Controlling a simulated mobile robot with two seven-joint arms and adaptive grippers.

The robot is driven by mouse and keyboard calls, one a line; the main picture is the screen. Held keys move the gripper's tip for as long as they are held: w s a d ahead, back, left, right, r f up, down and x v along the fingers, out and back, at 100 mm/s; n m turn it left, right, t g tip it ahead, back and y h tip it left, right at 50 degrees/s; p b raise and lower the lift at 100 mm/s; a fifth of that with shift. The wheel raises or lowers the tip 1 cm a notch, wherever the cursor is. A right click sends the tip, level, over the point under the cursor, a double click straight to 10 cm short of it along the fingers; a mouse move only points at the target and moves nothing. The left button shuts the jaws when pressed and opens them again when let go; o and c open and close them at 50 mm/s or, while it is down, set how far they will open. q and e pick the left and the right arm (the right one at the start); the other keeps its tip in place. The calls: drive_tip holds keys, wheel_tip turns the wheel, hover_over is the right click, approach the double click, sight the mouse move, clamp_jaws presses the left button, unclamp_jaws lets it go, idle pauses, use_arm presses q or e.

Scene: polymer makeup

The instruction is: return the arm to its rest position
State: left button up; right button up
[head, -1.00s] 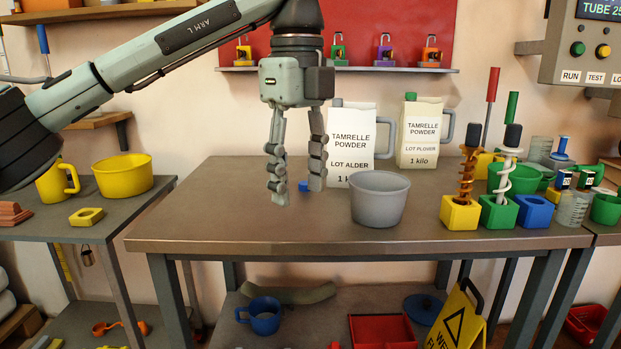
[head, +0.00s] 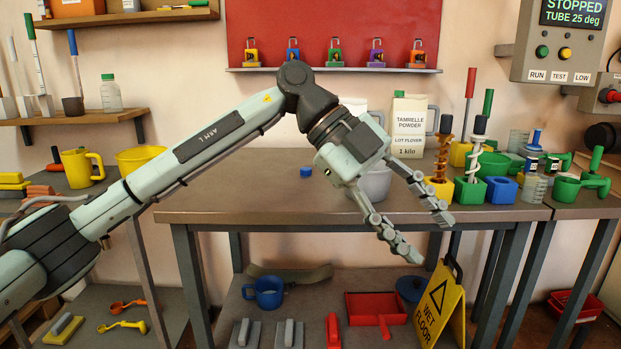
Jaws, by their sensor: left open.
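My left arm comes in from the left in the head view, reaching across the front of the grey table (head: 240,205). My left gripper (head: 430,238) is open and empty. It tilts down to the right, its fingers in front of the table's front edge. Behind it, a grey bowl (head: 374,183) stands on the table, partly hidden by the gripper body. One white powder jug is mostly hidden behind the arm. The other, the Lot Plover jug (head: 408,128), shows beside it. My right gripper is not in view.
Yellow (head: 438,190), green (head: 469,192) and blue (head: 502,190) blocks stand at the table's right. A yellow wet floor sign (head: 440,305) stands below the gripper. The lower shelf holds a blue mug (head: 265,292) and a red tray (head: 376,308). The table's left part is mostly clear.

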use_arm(q)
drive_tip(key=w+d+r+n+h, duration=0.2)
drive_tip(key=d+r+h, duration=0.2)
drive_tip(key=r+h, duration=0.5)
drive_tip(key=w+a+f+n+t+h, duration=0.3)
drive_tip(key=w+a+n+t+h, duration=0.2)
drive_tip(key=w+a+n+t, duration=0.5)
drive_tip(key=w+a+f+n+t+y, duration=0.3)
drive_tip(key=a+f+n+t+y, duration=0.3)
drive_tip(key=a+f+n+y, duration=0.45)
drive_tip(key=w+a+f+n+t+y, duration=0.3)
drive_tip(key=a+f+n+t+y, duration=0.4)
drive_tip(key=f, duration=0.6)
drive_tip(key=s+a+f+g+y+p, duration=0.1)
drive_tip(key=s+a+f+g+y, duration=0.3)
drive_tip(key=f, duration=0.6)
drive_tip(key=s+a+f+g+y, duration=0.25)
drive_tip(key=s+a+f, duration=0.35)
drive_tip(key=f, duration=0.4)
drive_tip(key=s+a+f+g, duration=0.3)
drive_tip(key=s+f, duration=0.4)
drive_tip(key=s, duration=0.5)
drive_tip(key=s+a+f+g, duration=0.4)
drive_tip(key=s+f+g, duration=0.2)
drive_tip(key=s, duration=0.6)
drive_tip(key=shift+s+f, duration=0.25)
drive_tip(key=shift+f, duration=0.35)
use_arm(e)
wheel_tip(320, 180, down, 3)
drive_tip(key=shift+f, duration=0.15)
